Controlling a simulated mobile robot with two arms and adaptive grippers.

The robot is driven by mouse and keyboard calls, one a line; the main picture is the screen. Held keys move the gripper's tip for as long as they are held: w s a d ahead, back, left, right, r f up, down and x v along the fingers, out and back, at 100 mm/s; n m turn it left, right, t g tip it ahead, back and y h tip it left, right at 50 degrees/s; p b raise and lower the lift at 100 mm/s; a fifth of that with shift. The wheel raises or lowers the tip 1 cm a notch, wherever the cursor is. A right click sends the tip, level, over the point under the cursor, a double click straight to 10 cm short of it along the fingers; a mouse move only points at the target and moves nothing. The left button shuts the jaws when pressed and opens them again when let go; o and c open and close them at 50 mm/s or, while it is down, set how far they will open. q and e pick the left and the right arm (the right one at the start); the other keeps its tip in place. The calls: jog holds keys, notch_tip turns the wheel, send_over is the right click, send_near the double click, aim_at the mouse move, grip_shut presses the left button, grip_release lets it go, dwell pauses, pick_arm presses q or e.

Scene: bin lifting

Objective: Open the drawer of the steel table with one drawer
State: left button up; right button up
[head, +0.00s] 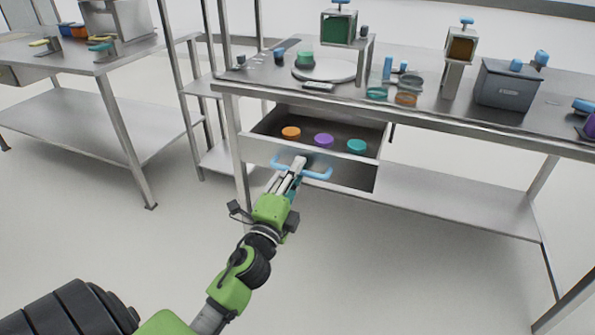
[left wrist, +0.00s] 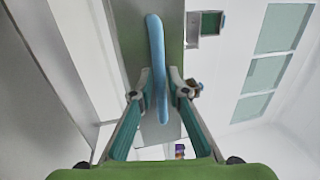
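The steel table (head: 450,123) stands at the centre right of the head view. Its one drawer (head: 357,180) is out, with its inside showing. An orange disc (head: 291,132), a purple disc (head: 324,141) and a teal disc (head: 356,146) lie in it. My left gripper (head: 298,163) is at the light blue handle (head: 319,176) on the drawer front. In the left wrist view the handle (left wrist: 155,40) passes between the two fingertips (left wrist: 161,82), which are closed in on it from both sides. My right gripper is not in view.
On the tabletop are a round plate (head: 324,71), a grey bin (head: 507,88), a green box on a stand (head: 338,28) and small items. Another steel table (head: 60,64) stands at the left, beside a shelf rack (head: 205,86). The floor in front is clear.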

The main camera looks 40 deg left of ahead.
pick_arm(q)
jog(key=v, duration=0.7)
jog(key=shift+s, duration=0.25)
dwell(0.4)
